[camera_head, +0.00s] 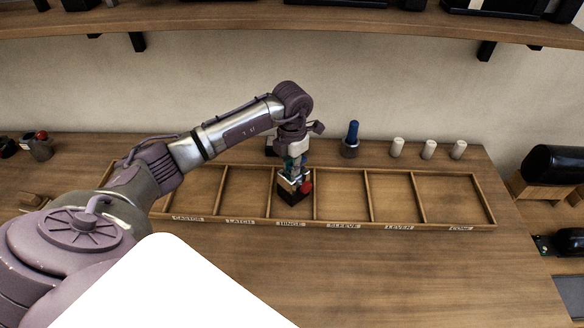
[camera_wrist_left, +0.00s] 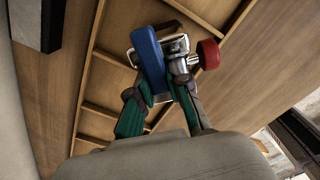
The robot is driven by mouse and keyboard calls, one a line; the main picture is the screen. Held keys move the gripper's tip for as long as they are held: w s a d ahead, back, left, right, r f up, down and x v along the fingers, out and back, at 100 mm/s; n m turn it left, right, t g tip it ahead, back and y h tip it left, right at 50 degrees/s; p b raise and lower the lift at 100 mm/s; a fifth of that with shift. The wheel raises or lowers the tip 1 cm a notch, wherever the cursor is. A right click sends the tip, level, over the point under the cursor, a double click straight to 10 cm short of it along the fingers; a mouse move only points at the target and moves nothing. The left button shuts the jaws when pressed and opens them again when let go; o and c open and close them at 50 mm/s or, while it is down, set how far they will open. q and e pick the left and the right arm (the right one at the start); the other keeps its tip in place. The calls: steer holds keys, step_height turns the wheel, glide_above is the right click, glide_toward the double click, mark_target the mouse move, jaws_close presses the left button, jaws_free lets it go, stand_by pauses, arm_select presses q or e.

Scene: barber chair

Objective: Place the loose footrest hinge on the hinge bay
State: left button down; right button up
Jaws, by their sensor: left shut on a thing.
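My left gripper (camera_head: 294,172) points down over the tray's bay labelled HINGE and is shut on the footrest hinge (camera_head: 306,188). The hinge has bright metal parts and a red knob. In the left wrist view the hinge (camera_wrist_left: 207,54) is between the green fingers of the gripper (camera_wrist_left: 160,88), with a blue piece against it. The hinge bay (camera_head: 290,213) is the part of the wooden tray under the gripper, with dark shapes in it below the hinge. I cannot tell whether the hinge touches the bay floor. My right gripper is not in view.
The wooden tray (camera_head: 395,227) has several labelled bays; those to the right of the hinge look empty. Behind it stand a blue-topped bottle (camera_head: 351,140) and white cylinders (camera_head: 428,149). A cup with a red ball (camera_head: 39,146) is at far left. The table front is clear.

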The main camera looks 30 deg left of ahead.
arm_select(q)
steer(key=shift+f, duration=1.05)
steer(key=c, duration=1.1)
jaws_free()
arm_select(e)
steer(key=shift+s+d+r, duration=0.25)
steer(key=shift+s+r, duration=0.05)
arm_select(q)
steer(key=shift+r, duration=0.1)
steer(key=shift+r, duration=0.15)
step_height(320, 180, up, 11)
steer(key=b, duration=0.4)
steer(key=shift+r, duration=0.4)
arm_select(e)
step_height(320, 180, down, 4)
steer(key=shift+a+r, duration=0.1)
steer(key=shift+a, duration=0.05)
